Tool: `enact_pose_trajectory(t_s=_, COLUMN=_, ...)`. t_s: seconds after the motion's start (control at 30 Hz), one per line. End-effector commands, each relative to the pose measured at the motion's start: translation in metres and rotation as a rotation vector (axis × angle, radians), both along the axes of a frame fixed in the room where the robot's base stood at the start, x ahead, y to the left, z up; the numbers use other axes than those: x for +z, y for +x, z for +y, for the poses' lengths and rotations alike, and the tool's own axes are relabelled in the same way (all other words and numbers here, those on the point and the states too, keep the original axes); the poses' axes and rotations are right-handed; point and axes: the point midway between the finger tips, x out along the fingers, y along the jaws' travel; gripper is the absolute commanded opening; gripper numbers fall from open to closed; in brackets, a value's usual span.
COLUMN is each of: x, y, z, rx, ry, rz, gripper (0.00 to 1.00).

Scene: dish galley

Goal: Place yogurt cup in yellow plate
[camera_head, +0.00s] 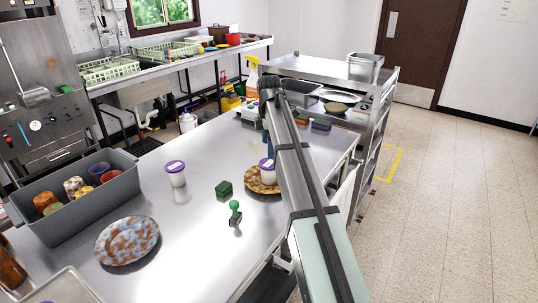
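A white yogurt cup with a purple lid (267,175) stands upright at the yellow-brown speckled plate (254,184). It appears to be on the plate, but my arm covers the right side of both. A second white yogurt cup with a purple lid (176,175) stands upright on the steel table, to the left of the plate. My arm reaches from the bottom right up past the plate. A dark part of it comes down just above the cup at the plate. The gripper's fingers cannot be made out, nor whether they touch this cup.
A green scrub block (224,188) and a green-handled stamp-like tool (235,212) lie left of the plate. A blue-and-rust mottled plate (127,240) and a grey bin (75,213) of cups fill the left. A spray bottle (252,78) and sponges (321,125) stand behind.

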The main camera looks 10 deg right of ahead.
Motion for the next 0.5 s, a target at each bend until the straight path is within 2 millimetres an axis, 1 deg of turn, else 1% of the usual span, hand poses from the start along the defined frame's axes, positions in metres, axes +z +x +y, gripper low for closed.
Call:
enact_pose_trajectory(t_s=0.03, x=0.006, y=0.001, z=0.000, rx=0.000, ry=0.000, rz=-0.001, gripper=1.00)
enact_pose_trajectory(t_s=0.1, x=0.012, y=0.000, z=0.000, rx=0.000, ry=0.000, rz=-0.001, gripper=1.00)
enact_pose_trajectory(t_s=0.2, x=0.016, y=0.000, z=0.000, rx=0.000, ry=0.000, rz=0.000, gripper=1.00)
enact_pose_trajectory(t_s=0.5, x=0.018, y=0.000, z=0.000, rx=0.000, ry=0.000, rz=0.001, gripper=1.00)
